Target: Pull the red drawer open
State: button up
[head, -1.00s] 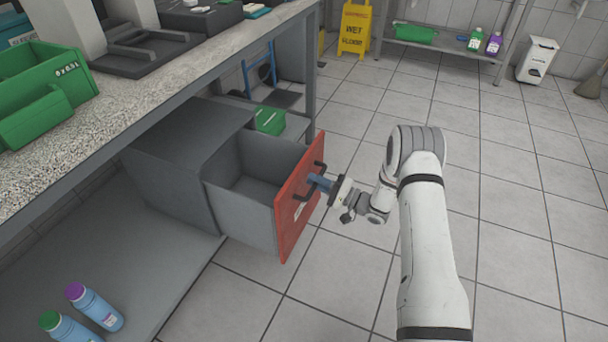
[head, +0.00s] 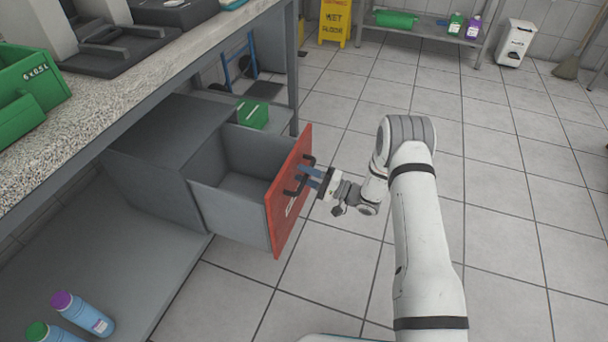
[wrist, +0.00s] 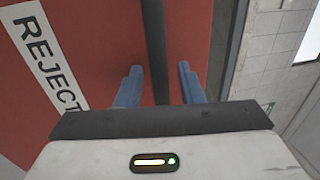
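The red drawer (head: 290,195) stands pulled well out of its grey cabinet (head: 170,135). Its grey inside looks empty. Its red front bears a white REJECT label (wrist: 42,60) and a black bar handle (wrist: 155,35). My gripper (head: 304,174) is at the drawer front, on the handle's outer side. In the wrist view, the two blue fingers of my gripper (wrist: 160,70) stand apart on either side of the handle bar, with a gap on each side. It is open and grips nothing.
The speckled worktop (head: 110,110) overhangs the cabinet at left. A green box (head: 252,115) sits behind the drawer. The tiled floor to the right is clear, with a yellow wet-floor sign (head: 335,22) farther back.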

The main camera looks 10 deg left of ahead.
jog(key=p+v, duration=0.2)
jog(key=v, duration=0.5)
jog(key=shift+d, duration=0.4)
